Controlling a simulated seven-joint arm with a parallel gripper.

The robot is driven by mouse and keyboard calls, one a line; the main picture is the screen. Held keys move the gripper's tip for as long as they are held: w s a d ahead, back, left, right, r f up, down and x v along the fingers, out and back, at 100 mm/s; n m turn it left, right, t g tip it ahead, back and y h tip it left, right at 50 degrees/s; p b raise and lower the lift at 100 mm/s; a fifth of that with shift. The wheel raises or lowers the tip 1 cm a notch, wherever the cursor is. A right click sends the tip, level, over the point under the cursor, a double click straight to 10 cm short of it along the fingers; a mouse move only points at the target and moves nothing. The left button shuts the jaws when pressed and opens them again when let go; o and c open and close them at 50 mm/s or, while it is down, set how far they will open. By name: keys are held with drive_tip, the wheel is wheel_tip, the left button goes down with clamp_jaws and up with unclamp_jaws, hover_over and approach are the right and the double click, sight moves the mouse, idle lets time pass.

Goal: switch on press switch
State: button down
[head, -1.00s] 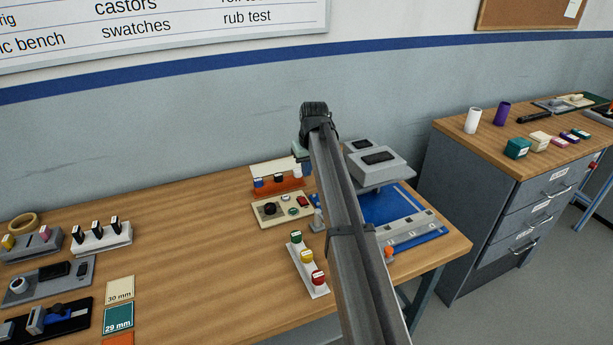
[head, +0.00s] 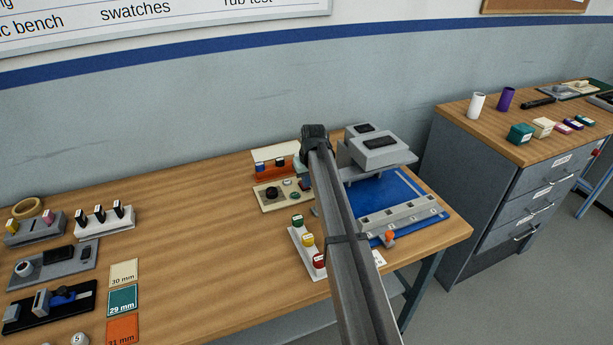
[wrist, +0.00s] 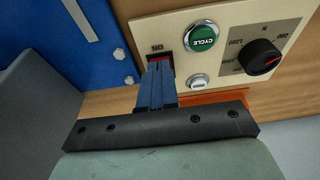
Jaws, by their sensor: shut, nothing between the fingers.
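My gripper (wrist: 158,68) is shut and empty. Its blue-grey fingertips are right at the switch and cover part of it. Whether they touch it, and which way the rocker is tipped, I cannot tell. In the head view my arm hides most of the gripper.
Close to the switch are a green CYCLE button (wrist: 201,37), a white button (wrist: 198,82) and a black dial (wrist: 259,58). The blue press base (wrist: 75,45) lies beside the panel.

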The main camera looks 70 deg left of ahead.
drive_tip(key=shift+d+f, duration=0.15)
drive_tip(key=shift+f, duration=0.2)
idle(0.4)
drive_tip(key=shift+a+r, duration=0.35)
drive_tip(key=shift+a, duration=0.4)
drive_tip(key=shift+r, duration=0.1)
drive_tip(key=shift+r, duration=0.15)
drive_tip(key=d+v, duration=0.2)
drive_tip(key=v, duration=1.1)
